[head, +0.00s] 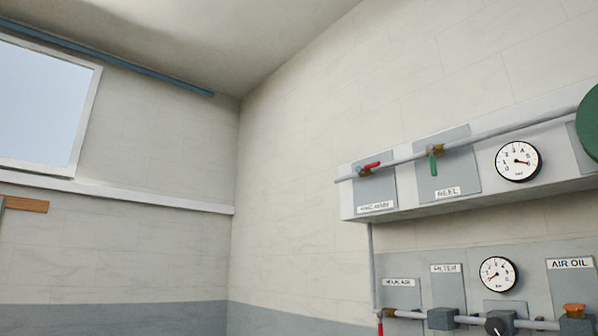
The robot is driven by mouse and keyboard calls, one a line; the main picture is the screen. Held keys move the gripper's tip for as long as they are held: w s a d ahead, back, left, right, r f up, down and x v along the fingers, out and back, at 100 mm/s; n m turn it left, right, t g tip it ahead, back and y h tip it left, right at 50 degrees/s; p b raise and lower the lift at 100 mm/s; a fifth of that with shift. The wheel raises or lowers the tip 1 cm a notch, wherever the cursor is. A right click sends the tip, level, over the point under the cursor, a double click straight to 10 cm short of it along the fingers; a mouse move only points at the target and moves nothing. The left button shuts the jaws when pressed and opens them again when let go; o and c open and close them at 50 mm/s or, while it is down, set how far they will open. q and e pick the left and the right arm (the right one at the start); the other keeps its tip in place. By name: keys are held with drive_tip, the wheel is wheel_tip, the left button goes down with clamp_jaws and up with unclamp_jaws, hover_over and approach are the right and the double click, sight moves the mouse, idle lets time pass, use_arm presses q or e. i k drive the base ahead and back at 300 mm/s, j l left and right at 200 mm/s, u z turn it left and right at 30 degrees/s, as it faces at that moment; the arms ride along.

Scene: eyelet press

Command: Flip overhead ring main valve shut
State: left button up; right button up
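A red lever handle (371,166) sits on a brass valve (363,172) on the overhead pipe (480,136). The handle points right, roughly along the pipe. The small label (375,208) under it is too blurred to read surely; it may say ring main. To its right a green lever (433,164) hangs down across the pipe above the label REEL (447,193). Neither of my grippers is in view, and nothing touches either lever.
The upper gauge (517,161) and a green disc (590,122) are right of the levers. Below are a lower gauge (497,274), a filter unit (442,318) and a partly cut-off red handle (380,328). A window (45,105) is at left. The wall between is bare.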

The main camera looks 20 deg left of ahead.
sight(359, 169)
drive_tip(key=u, duration=0.1)
drive_tip(key=i+j, duration=0.85)
drive_tip(key=j, duration=0.3)
drive_tip(key=i+j+z, duration=0.1)
drive_tip(key=i+j, duration=0.35)
drive_tip(key=j, duration=0.1)
